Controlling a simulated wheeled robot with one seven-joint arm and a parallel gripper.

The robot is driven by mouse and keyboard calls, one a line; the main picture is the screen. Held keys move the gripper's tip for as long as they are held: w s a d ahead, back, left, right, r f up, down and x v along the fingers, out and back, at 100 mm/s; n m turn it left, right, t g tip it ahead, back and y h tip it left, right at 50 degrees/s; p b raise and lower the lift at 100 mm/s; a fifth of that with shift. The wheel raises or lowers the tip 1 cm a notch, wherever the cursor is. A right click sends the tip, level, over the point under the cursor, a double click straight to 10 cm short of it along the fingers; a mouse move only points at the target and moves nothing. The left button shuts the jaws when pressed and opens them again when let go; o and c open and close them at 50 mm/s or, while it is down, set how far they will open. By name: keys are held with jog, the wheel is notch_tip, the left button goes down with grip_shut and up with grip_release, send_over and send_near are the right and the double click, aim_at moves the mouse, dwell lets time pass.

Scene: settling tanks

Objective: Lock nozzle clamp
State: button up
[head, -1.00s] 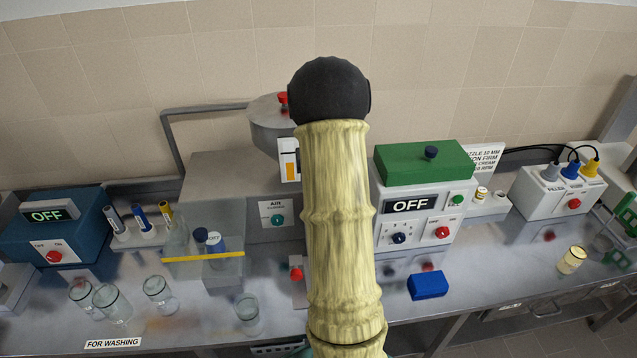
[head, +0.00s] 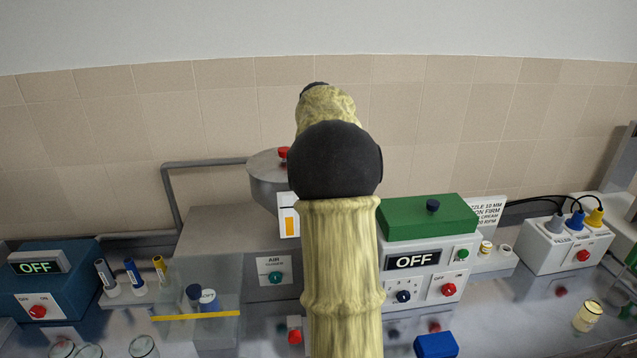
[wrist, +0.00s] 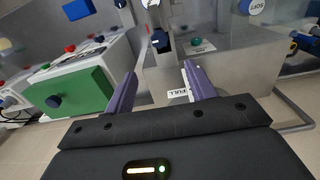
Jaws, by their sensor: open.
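My gripper (wrist: 160,88) shows in the wrist view, with its two purple fingers apart and nothing held between them. In the head view my arm hides it. Beyond the fingers is the grey filling machine (wrist: 228,70), with a FULL label (wrist: 178,93) between the fingertips. A dark blue knob (wrist: 160,40) sits on a narrow grey upright part at the machine's front; I cannot tell for certain whether this is the nozzle clamp. In the head view the machine (head: 215,235) stands behind my arm, which covers its nozzle area. A red knob (head: 283,153) tops its hopper (head: 265,168).
A white unit with a green lid (head: 428,217) and an OFF display stands right of my arm. A blue block (head: 436,345) lies before it. Left are a clear guard with a yellow edge (head: 195,316), bottles and a blue OFF unit (head: 60,285). A tiled wall closes the back.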

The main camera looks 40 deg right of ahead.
jog(key=shift+r, duration=1.55)
jog(key=s+a+f+n+t+b, duration=0.1)
jog(key=s+a+f+n, duration=0.15)
jog(key=a+f, duration=0.75)
jog(key=s+a+f+n+t+b, duration=0.1)
jog(key=s+a+f+n+b, duration=0.15)
jog(key=a+f, duration=0.75)
jog(key=s+a+f+n, duration=0.1)
jog(key=s+a+f, duration=0.2)
jog(key=s+a, duration=0.5)
jog(key=shift+s+a+t, duration=0.15)
jog(key=shift+a+t, duration=0.15)
jog(key=shift+a, duration=0.05)
